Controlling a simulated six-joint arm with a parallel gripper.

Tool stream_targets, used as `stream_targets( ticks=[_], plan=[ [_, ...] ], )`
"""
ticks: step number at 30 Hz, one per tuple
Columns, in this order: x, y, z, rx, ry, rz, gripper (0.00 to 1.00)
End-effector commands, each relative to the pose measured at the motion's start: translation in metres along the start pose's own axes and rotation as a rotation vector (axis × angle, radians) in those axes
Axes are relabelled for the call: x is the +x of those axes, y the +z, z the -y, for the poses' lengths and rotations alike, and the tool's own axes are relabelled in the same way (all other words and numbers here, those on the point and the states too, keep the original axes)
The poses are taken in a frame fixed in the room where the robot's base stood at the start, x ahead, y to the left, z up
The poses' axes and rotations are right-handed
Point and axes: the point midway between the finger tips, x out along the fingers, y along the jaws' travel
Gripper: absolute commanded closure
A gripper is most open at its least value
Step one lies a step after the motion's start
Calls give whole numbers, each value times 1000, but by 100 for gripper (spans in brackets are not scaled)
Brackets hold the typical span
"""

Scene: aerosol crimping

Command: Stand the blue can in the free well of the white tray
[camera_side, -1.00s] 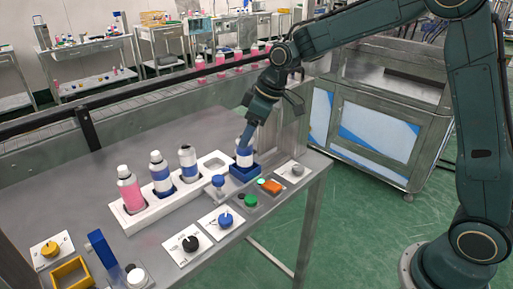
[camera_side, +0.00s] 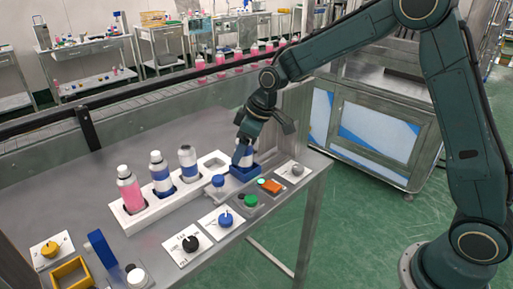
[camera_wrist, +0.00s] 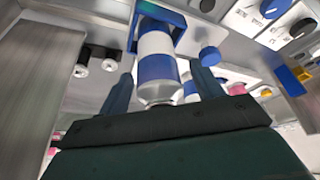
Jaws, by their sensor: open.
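The blue can, white and blue with a metal neck, stands in a blue square holder (camera_side: 243,174) at the right end of the table. In the wrist view the can (camera_wrist: 157,62) lies between the two fingers of my gripper (camera_wrist: 161,80), its base in the blue holder (camera_wrist: 178,17). My gripper (camera_side: 241,152) is open around the can in the side view and partly hides it. I cannot tell whether a finger touches it. The white tray (camera_side: 152,213) stands left of the holder. Its free well (camera_side: 213,163) is at its right end.
A pink bottle (camera_side: 130,190) and two blue-and-white cans (camera_side: 161,174) (camera_side: 188,164) fill the other tray wells. A blue knob (camera_side: 218,181) stands between tray and holder. Dial plates (camera_side: 187,243) line the front edge.

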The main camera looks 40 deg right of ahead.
Motion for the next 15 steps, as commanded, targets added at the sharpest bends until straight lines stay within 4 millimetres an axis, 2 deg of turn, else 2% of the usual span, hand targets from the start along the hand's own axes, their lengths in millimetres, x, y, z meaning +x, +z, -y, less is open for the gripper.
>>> stream_targets(
  ticks=[4,12,15],
  plan=[
    [0,0,0,0,0,0,34],
    [0,0,0,0,0,0,86],
    [-1,0,0,0,0,-1,90]
  ],
)
